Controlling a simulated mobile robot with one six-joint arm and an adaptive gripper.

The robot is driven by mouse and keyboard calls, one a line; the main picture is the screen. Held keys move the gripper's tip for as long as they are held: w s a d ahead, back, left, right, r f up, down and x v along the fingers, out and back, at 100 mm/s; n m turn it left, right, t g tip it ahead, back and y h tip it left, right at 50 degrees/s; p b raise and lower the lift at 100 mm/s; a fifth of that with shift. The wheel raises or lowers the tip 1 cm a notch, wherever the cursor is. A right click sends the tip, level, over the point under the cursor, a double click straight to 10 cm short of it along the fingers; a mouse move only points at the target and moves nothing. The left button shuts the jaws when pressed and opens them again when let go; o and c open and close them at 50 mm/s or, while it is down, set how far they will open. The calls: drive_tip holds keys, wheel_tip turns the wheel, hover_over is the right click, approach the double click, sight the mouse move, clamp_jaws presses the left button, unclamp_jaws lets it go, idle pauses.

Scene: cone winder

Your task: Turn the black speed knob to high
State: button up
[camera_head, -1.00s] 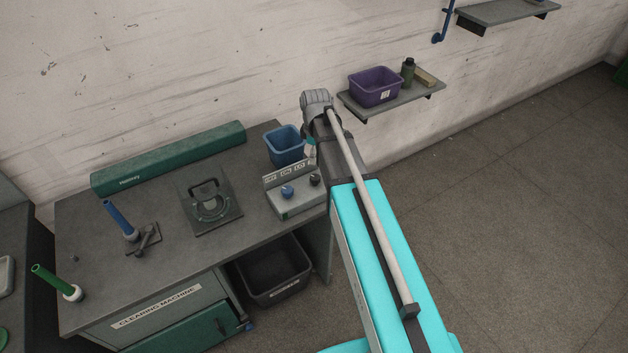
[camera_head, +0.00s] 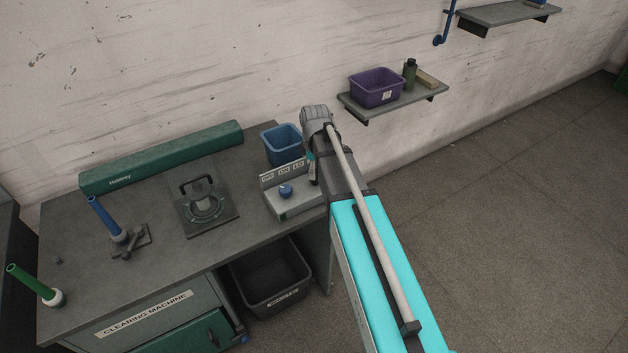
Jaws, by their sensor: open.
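The grey control box (camera_head: 297,207) sits at the right end of the workbench, with an upright label plate reading OFF, ON and LO; the rest of the plate is covered by my arm. A blue knob (camera_head: 286,191) is on the box, left of my gripper. The black speed knob is hidden behind my gripper and arm, so its setting cannot be seen. My gripper (camera_head: 312,170) is open and points down over the right part of the box. Whether it touches or surrounds the black knob cannot be told.
A blue bin (camera_head: 282,145) stands just behind the box. A dark machine plate with a handle (camera_head: 206,206) and a blue cone holder (camera_head: 107,219) are farther left on the workbench (camera_head: 160,258). A wall shelf (camera_head: 394,106) with a purple bin (camera_head: 376,88) is at the right.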

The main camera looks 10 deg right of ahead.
drive_tip(key=shift+f+b, duration=1.2)
drive_tip(key=shift+f, duration=0.3)
